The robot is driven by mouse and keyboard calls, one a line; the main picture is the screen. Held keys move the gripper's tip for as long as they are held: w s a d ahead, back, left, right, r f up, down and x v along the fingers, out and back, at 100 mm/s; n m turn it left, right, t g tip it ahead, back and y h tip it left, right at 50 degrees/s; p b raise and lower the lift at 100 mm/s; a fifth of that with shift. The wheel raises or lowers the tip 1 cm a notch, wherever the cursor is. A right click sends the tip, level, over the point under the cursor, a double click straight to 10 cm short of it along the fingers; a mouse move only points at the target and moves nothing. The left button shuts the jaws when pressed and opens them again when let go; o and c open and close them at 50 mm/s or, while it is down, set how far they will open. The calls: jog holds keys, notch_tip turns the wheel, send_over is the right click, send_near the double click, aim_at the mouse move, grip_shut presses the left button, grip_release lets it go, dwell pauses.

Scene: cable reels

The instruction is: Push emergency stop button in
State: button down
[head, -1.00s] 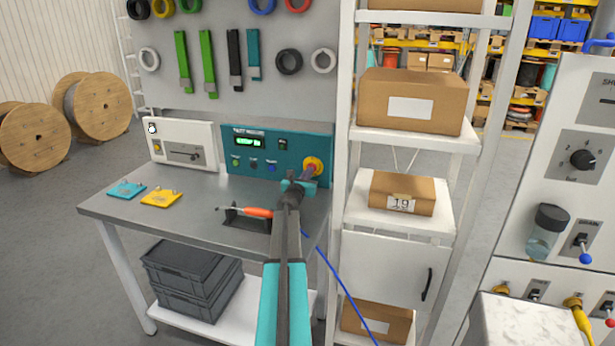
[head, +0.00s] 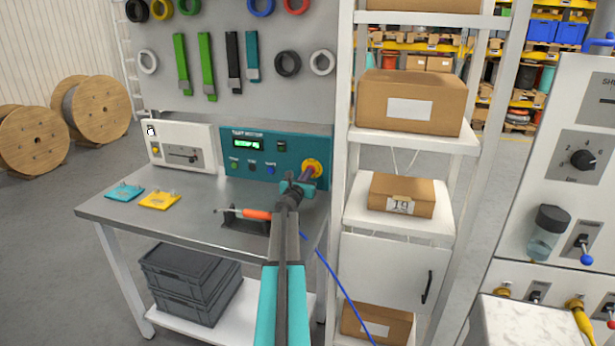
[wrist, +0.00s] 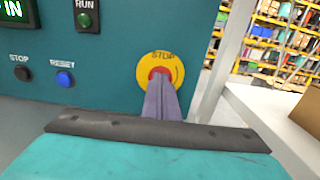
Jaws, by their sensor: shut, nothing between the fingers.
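The emergency stop button (wrist: 159,73) is red on a round yellow plate (wrist: 161,57) marked STOP, at the right end of the teal test motor panel (wrist: 120,35). In the head view its yellow plate (head: 312,167) shows just beyond my gripper (head: 306,174). In the wrist view my gripper (wrist: 161,82) is shut and empty, its fingertips in front of the button and overlapping its lower part. They look touching or very close; I cannot tell which. Most of the red cap is hidden behind the fingers.
The panel also has a black stop button (wrist: 20,73), a blue reset button (wrist: 64,78) and a green run button (wrist: 85,19). A white shelf rack (head: 345,200) stands close on the right.

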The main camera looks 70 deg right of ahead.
jog(key=a+b, duration=0.3)
jog(key=a, duration=1)
jog(key=shift+s+a+f, duration=0.15)
jog(key=shift+s+a, duration=0.15)
jog(key=shift+s, duration=0.1)
dwell(0.5)
